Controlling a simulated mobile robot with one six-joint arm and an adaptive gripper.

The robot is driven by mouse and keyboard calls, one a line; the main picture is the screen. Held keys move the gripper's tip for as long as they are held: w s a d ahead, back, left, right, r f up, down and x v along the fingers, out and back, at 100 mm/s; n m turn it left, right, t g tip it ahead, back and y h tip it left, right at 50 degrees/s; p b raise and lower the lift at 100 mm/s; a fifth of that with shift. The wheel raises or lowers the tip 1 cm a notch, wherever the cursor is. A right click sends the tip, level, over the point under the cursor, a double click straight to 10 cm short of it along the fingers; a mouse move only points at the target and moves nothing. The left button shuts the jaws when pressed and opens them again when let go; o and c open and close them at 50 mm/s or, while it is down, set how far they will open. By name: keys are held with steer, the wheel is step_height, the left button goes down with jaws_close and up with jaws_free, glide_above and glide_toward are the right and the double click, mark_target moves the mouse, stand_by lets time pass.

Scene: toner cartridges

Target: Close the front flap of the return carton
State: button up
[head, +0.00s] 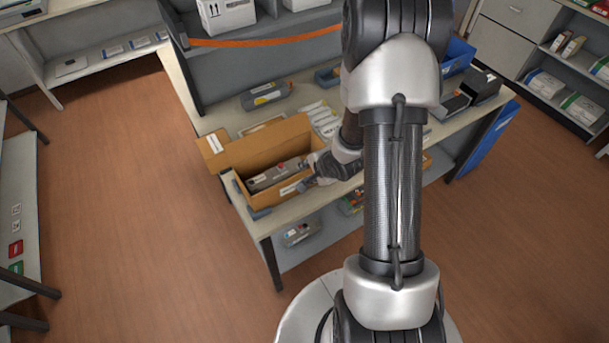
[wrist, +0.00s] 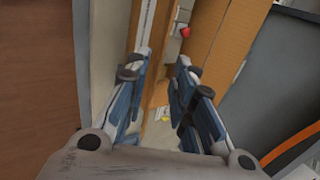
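The return carton (head: 267,139) is a brown cardboard box standing open on the workbench, with a dark cartridge (head: 270,177) inside. A side flap (head: 212,148) with a white label sticks out at its left, and cardboard stands up at its back. The front side (head: 272,195) carries a small white label; I cannot clearly tell the front flap from the front wall. My gripper (head: 306,184) is at the carton's front right edge. In the wrist view my gripper (wrist: 162,62) has its fingers apart, with cardboard (wrist: 153,82) showing between and beyond them. Contact is unclear.
The workbench (head: 229,122) holds another cartridge (head: 265,94) behind the carton and a dark device (head: 480,85) at the right. A lower shelf (head: 325,232) holds more items. The floor at left is clear.

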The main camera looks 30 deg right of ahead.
steer(key=shift+b+x, duration=0.4)
steer(key=shift+x, duration=2)
jaws_close()
